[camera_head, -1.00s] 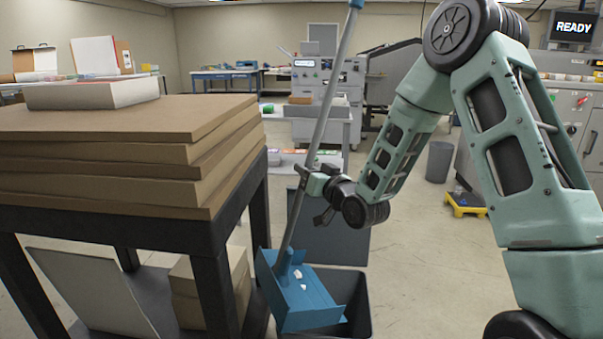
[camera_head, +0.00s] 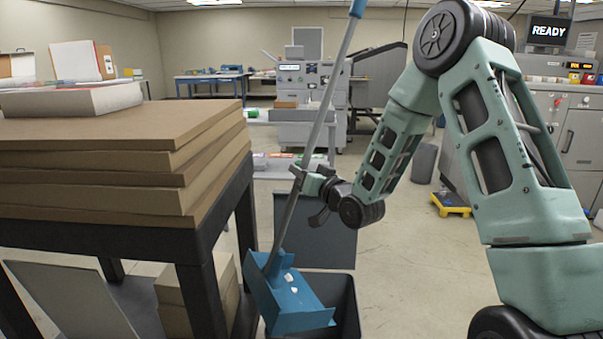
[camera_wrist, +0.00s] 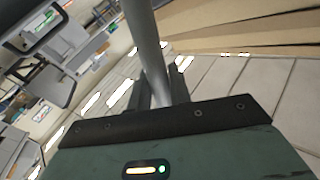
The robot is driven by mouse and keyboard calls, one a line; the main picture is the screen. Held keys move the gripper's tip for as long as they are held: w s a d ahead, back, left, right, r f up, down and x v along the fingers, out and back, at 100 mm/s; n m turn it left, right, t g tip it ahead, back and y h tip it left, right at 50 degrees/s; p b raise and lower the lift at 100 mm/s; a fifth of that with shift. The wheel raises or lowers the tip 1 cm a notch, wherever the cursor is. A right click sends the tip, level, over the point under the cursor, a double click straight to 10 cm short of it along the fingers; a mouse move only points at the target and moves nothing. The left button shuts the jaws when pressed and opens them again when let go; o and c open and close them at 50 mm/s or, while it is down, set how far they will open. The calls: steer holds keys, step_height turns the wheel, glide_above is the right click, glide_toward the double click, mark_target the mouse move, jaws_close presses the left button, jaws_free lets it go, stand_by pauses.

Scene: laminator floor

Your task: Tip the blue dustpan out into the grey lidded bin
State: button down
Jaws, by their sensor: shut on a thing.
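My gripper (camera_head: 308,180) is shut on the long grey handle (camera_head: 318,125) of the blue dustpan. The handle leans, its blue top end up and to the right. The dustpan's blue pan (camera_head: 290,302) hangs at the lower end, tilted, with a few small white scraps (camera_head: 291,284) in it. It overlaps the left part of the opening of the dark grey bin (camera_head: 345,305) in the head view. The bin's lid (camera_head: 315,230) stands raised behind the opening. In the wrist view the handle (camera_wrist: 146,45) runs between my fingers; the pan is out of that view.
A dark table (camera_head: 205,252) stacked with brown boards (camera_head: 120,165) stands close on the left, beside the pan. A yellow wheeled stand (camera_head: 451,204) and a grey waste bin (camera_head: 424,163) are to the right. Open floor lies right of the bin.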

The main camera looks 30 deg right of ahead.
steer(key=shift+m, duration=0.7)
steer(key=shift+s+d+r, duration=0.1)
steer(key=shift+d, duration=1.1)
steer(key=shift+s+d+r, duration=0.1)
steer(key=shift+d, duration=1.05)
steer(key=shift+w+a+r+n+b, duration=0.1)
steer(key=shift+a+n+b, duration=0.25)
steer(key=shift+a, duration=1.15)
steer(key=shift+w+a+f+n+b, duration=0.15)
steer(key=shift+a+n, duration=0.3)
steer(key=shift+a, duration=1.1)
steer(key=shift+w+a+r+n+b, duration=0.15)
steer(key=shift+a+n+b, duration=0.25)
steer(key=shift+a, duration=1.1)
steer(key=shift+a, duration=0.1)
steer(key=a+f+n+b, duration=0.1)
steer(key=a+n+b, duration=0.1)
steer(key=a, duration=0.6)
steer(key=shift+w+a+f+g+b, duration=0.2)
steer(key=shift+w+g+b, duration=0.1)
steer(key=shift+b, duration=0.05)
